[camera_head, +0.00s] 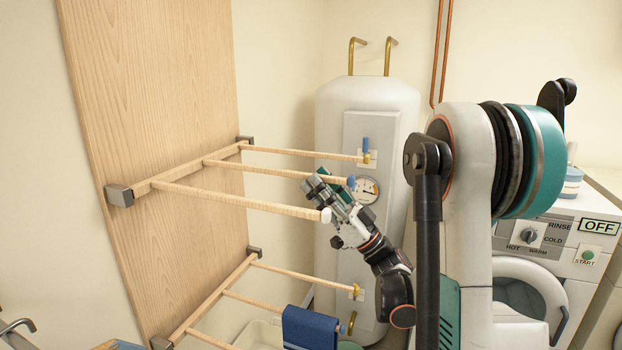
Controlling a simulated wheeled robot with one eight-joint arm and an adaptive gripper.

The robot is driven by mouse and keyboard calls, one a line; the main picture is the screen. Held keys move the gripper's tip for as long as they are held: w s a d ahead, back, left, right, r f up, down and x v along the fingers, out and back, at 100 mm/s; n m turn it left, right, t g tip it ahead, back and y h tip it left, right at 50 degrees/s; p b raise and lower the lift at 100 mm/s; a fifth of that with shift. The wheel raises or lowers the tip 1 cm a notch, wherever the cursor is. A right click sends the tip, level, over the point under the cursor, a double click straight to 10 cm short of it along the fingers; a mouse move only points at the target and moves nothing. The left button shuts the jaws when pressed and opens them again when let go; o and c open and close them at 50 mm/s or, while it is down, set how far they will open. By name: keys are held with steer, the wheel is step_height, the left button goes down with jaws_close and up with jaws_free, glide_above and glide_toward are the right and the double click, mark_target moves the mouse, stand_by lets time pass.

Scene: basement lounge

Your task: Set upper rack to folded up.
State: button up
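The upper rack (235,200) is a light wooden bar with three rods, joined by grey brackets to a tall wood panel (160,90). Its rods stick out from the panel roughly level, toward the right. My gripper (323,185) is at the free ends of the rods, between the nearest rod's pale tip and the middle rod's blue tip. It overlaps the rod ends in the picture; I cannot tell whether it touches them. Its fingers are small and partly hidden, so I cannot tell whether they are open or shut.
A lower rack (245,267) also sticks out below, with a blue cloth (312,328) hanging on it. A white water tank (368,105) with a gauge stands behind the rod ends. A washing machine (560,245) is at the right. The space above the upper rods is clear.

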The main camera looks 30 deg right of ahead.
mark_target(310, 175)
steer(key=shift+w+a+r, duration=0.2)
steer(key=shift+a+r, duration=0.6)
steer(key=shift+r, duration=0.15)
steer(key=shift+w+r, duration=0.1)
steer(key=shift+w, duration=0.2)
steer(key=shift+a+r, duration=0.2)
jaws_close()
